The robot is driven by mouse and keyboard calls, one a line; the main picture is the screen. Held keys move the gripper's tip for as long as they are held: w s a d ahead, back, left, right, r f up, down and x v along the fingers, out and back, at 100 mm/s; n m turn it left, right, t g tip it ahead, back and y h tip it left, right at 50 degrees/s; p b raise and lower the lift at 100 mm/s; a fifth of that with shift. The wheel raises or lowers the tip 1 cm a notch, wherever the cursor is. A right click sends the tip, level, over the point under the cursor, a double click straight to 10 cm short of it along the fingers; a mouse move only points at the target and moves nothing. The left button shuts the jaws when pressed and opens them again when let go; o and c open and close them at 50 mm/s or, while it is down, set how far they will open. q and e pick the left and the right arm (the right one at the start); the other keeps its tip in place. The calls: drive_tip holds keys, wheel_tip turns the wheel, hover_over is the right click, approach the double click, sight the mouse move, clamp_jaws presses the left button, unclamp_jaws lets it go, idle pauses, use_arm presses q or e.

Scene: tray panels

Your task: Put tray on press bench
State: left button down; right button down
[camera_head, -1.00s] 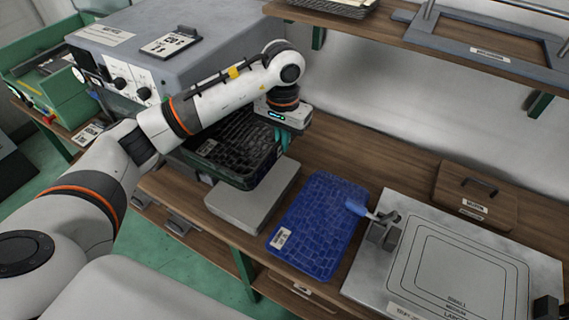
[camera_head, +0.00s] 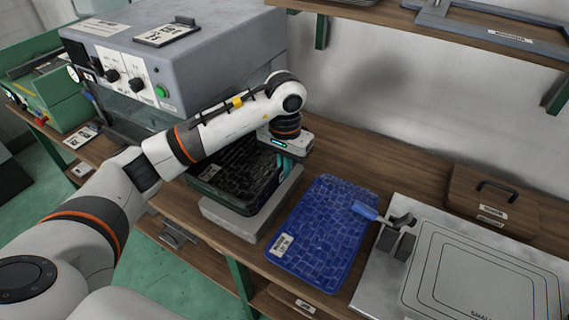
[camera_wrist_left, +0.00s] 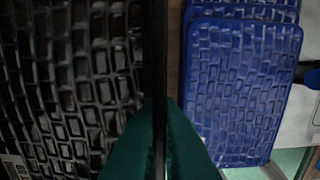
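A black tray (camera_head: 235,172) with a block-pattern surface is at the middle left in the head view, over a light grey slab (camera_head: 237,222) on the wooden bench (camera_head: 385,152). I cannot tell whether the tray touches the slab. My left gripper (camera_head: 284,160) is at the tray's right rim. In the left wrist view, its green fingers (camera_wrist_left: 160,125) stand on both sides of the rim, shut on it, with the black tray (camera_wrist_left: 75,85) to the left. My right gripper is not in view.
A blue tray (camera_head: 325,228) lies right of the slab; its label faces front. Further right are a metal plate (camera_head: 378,282) with a blue-handled clamp (camera_head: 385,222) and a lidded wooden box (camera_head: 490,198). A grey machine (camera_head: 215,50) stands behind left. A shelf (camera_head: 460,22) hangs above.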

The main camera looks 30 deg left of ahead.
use_arm(q)
wheel_tip(320, 180, down, 4)
drive_tip(key=shift+r+b, duration=0.1)
drive_tip(key=shift+b, duration=0.6)
wheel_tip(320, 180, down, 4)
drive_tip(key=b, duration=0.3)
drive_tip(key=shift+r, duration=0.15)
drive_tip(key=shift+b, duration=0.3)
drive_tip(key=shift+f+b, duration=0.4)
drive_tip(key=shift+f, duration=0.05)
